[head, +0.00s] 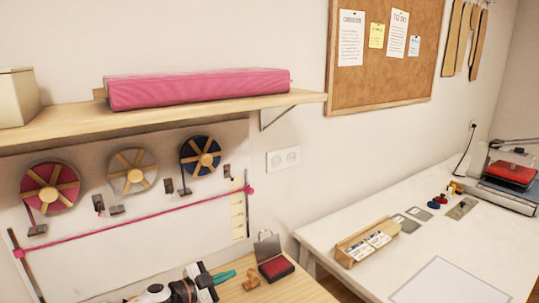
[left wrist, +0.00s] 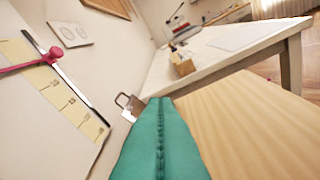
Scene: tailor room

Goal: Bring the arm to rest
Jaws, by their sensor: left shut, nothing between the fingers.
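My left gripper (head: 226,276) is at the lower middle of the head view, its teal fingers pointing right over the wooden table (head: 300,290). The fingers are shut with nothing between them. In the left wrist view the two teal fingers (left wrist: 160,120) lie flat together along a dark seam. The fingertips are left of a small wooden stamp (head: 251,279) and an open red ink pad (head: 276,267), apart from both. My right gripper is in neither view.
A shelf (head: 200,113) with a pink fabric roll (head: 195,88) is above. Ribbon spools (head: 133,171) and a stretched pink ribbon (head: 140,221) are on the wall panel. A white table (head: 420,265) with a wooden card holder (head: 367,243) stands to the right.

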